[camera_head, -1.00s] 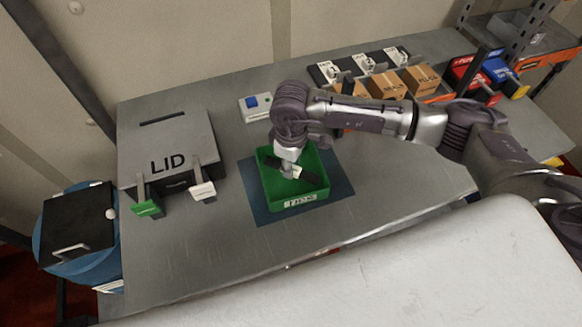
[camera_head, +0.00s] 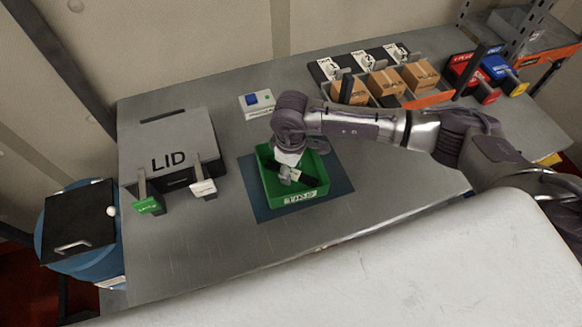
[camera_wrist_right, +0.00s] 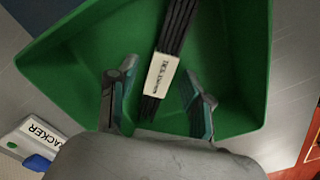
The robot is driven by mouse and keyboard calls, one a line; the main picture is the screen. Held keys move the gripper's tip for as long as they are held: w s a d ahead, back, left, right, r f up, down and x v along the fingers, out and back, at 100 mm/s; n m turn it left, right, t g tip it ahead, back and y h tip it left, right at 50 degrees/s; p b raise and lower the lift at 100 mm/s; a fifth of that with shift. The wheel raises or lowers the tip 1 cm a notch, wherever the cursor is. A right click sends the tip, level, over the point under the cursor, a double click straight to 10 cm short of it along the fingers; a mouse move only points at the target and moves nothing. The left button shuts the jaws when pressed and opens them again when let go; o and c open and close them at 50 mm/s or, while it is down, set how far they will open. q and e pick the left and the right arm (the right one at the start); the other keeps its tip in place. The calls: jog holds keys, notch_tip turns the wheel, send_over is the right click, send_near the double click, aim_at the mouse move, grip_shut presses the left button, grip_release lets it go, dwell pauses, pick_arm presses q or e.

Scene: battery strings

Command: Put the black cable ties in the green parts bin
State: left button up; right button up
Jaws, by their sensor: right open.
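The green parts bin (camera_head: 318,167) stands on a dark blue mat (camera_head: 343,181) on the grey bench. The black cable ties (camera_wrist_right: 176,32), a bundle with a white label band, lie inside the bin; they also show in the head view (camera_head: 304,178), partly hidden by my gripper. My right gripper (camera_wrist_right: 158,100) is open, with one finger on each side of the ties' labelled end and visible gaps to both. In the head view the right gripper (camera_head: 285,180) reaches down into the bin from above. My left gripper is not in view.
A grey box marked LID (camera_head: 165,145) stands left of the bin, with green and white tags at its front. A small device with a blue button (camera_head: 256,103) sits behind the bin. Cardboard boxes (camera_head: 386,82) stand at the back right. The front bench is clear.

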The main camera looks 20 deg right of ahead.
jog(key=shift+r, duration=0.15)
jog(key=shift+w+r, duration=0.1)
jog(key=shift+r, duration=0.05)
notch_tip(320, 180, up, 12)
jog(key=b, duration=0.4)
jog(key=shift+f, duration=0.2)
